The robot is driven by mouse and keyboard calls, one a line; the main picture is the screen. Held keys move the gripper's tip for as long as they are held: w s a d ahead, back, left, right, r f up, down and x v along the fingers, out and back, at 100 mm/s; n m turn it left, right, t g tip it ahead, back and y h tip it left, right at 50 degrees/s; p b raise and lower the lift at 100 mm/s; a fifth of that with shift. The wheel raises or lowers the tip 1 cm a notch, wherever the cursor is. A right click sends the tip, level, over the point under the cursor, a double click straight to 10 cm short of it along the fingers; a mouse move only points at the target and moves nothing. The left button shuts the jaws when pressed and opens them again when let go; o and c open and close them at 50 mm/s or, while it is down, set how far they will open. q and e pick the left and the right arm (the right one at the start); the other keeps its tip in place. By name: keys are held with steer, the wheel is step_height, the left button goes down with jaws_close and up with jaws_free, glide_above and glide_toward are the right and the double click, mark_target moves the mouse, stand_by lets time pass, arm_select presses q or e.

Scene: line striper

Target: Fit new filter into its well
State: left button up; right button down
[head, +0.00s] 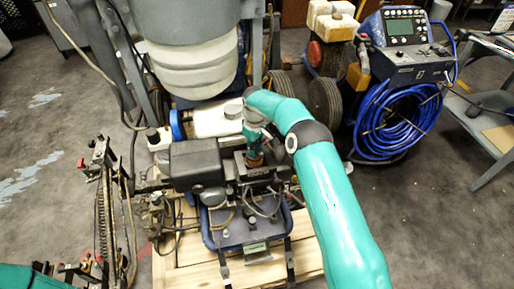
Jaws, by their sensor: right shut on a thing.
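My right arm reaches in from the lower right, and its gripper (255,143) points down over the middle of the line striper's engine area. It is shut on a small orange-brown part, which looks like the filter (255,158). The filter is at the top of a dark block (262,172) that seems to hold the well. The gripper and the filter cover the well's mouth, so I cannot tell whether the filter is inside it or just above. Part of my left arm shows at the lower left corner; its gripper is out of the picture.
A black box-shaped cover (196,162) stands close left of the gripper, and a white tank (218,119) is behind. A big white-and-grey hopper (192,70) rises at the back. A blue hose coil (398,125) hangs on a cart at right. Wooden slats (205,276) lie below.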

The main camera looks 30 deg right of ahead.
steer(key=shift+f, duration=0.4)
steer(key=c, duration=1)
jaws_free()
steer(key=shift+r, duration=0.1)
steer(key=shift+o, duration=0.3)
steer(key=shift+o, duration=1.4)
steer(key=shift+r, duration=0.15)
steer(key=shift+r+p, duration=1.75)
steer(key=shift+r, duration=1.6)
steer(key=shift+w, duration=0.1)
